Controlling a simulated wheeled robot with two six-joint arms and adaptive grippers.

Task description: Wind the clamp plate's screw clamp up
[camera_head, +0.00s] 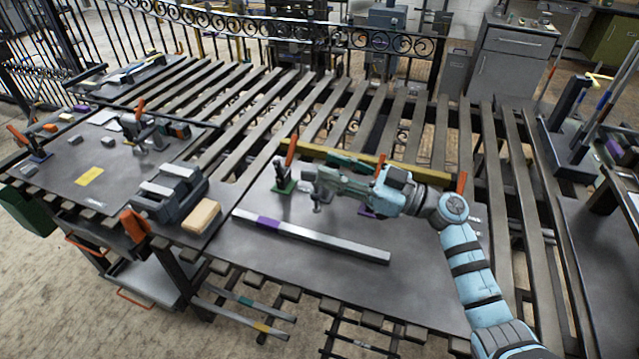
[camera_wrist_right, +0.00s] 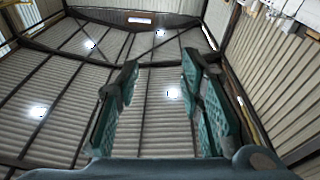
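My right gripper (camera_head: 322,174) reaches in from the right over the dark clamp plate (camera_head: 255,250), pointing left. In the right wrist view its two green-padded fingers (camera_wrist_right: 160,75) stand apart, with only the ceiling seen between them. A small grey screw clamp (camera_head: 317,196) shows at the gripper's fingertips on the plate. The fingers partly cover its upper part, and I cannot tell whether they touch it. My left gripper is not in view.
An orange-handled clamp with a green base (camera_head: 285,185) stands just left of the gripper. A long metal bar with a purple band (camera_head: 310,237) lies in front. A grey block fixture (camera_head: 170,195) and a tan block (camera_head: 201,216) sit left. Another plate (camera_head: 60,185) holds more clamps.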

